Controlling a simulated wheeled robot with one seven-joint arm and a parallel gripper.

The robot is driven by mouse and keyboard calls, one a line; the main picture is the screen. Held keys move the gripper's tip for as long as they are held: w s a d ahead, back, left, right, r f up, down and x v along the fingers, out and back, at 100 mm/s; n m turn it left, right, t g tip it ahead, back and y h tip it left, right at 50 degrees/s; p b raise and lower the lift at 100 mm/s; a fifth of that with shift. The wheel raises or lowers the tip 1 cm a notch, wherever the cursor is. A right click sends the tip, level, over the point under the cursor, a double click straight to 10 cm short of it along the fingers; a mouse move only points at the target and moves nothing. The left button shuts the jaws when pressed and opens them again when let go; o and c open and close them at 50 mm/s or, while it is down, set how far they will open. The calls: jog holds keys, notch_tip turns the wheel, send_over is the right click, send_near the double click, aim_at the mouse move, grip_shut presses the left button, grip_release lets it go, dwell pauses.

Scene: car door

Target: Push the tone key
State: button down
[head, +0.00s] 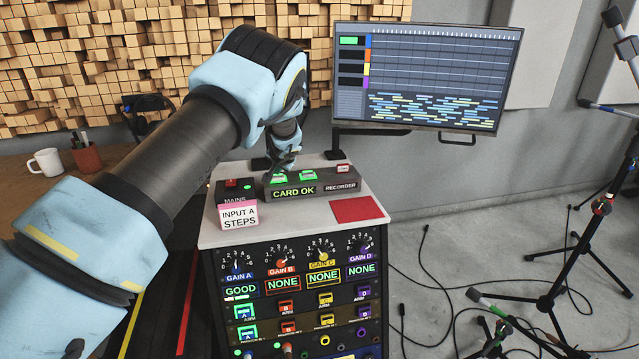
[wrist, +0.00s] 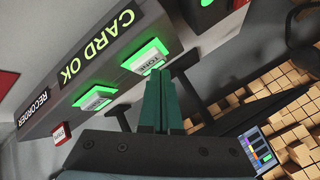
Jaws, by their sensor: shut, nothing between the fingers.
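The tone key (wrist: 145,61) is a pale key with a green-lit surround on the sloped front of the recorder box. In the wrist view its label reads TONE. In the head view it is the left one of two green-lit keys (head: 278,180). My gripper (wrist: 162,74) is shut and empty, its green fingers pointing at the tone key. The fingertips are right by the key's edge; whether they touch it I cannot tell. In the head view my gripper (head: 277,169) is just above and behind the key, partly hidden by my wrist.
A second green-lit key (wrist: 95,97) sits beside the tone key. The recorder box (head: 320,186) shows CARD OK. A small white-and-red key (head: 343,168), a mains box (head: 234,190), an INPUT A STEPS card (head: 239,215) and a red pad (head: 356,209) are nearby. A monitor (head: 430,75) stands behind.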

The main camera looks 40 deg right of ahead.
aim_at(277, 178)
jog(key=shift+f, duration=0.2)
dwell(0.3)
jog(key=shift+f+b, duration=0.3)
jog(key=shift+b, duration=0.4)
jog(key=shift+r, duration=0.45)
jog(key=shift+r+p, duration=1.15)
jog(key=shift+r, duration=1.9)
